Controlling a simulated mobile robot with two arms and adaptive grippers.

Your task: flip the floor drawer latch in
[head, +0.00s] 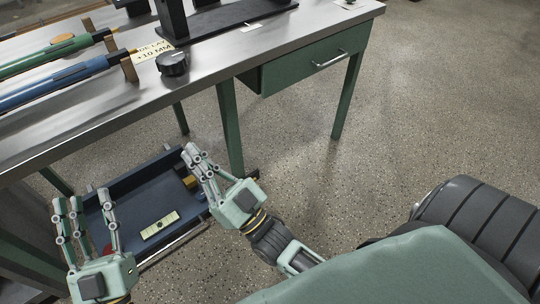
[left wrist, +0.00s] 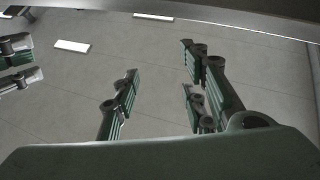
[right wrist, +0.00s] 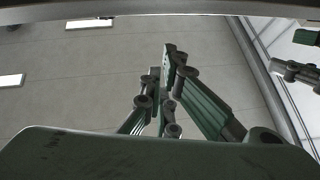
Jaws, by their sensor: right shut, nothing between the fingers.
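The floor drawer (head: 135,187) is a dark blue open tray low under the bench. A small yellow piece (head: 189,182) sits at its right side, beside my right fingers; I cannot tell whether it is the latch or which way it is flipped. My right gripper (head: 193,153) is shut and empty over the drawer's right end. Its fingers come together in the right wrist view (right wrist: 168,55). My left gripper (head: 86,204) is open and empty at the drawer's left end, fingers pointing away from me. Its fingers stand apart in the left wrist view (left wrist: 158,60).
A pale label (head: 160,225) lies in the drawer, with a red patch partly hidden near my left fingers. The metal-topped bench (head: 110,105) overhangs the drawer, with green legs (head: 230,125) close to my right gripper. Speckled floor (head: 330,190) to the right is clear.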

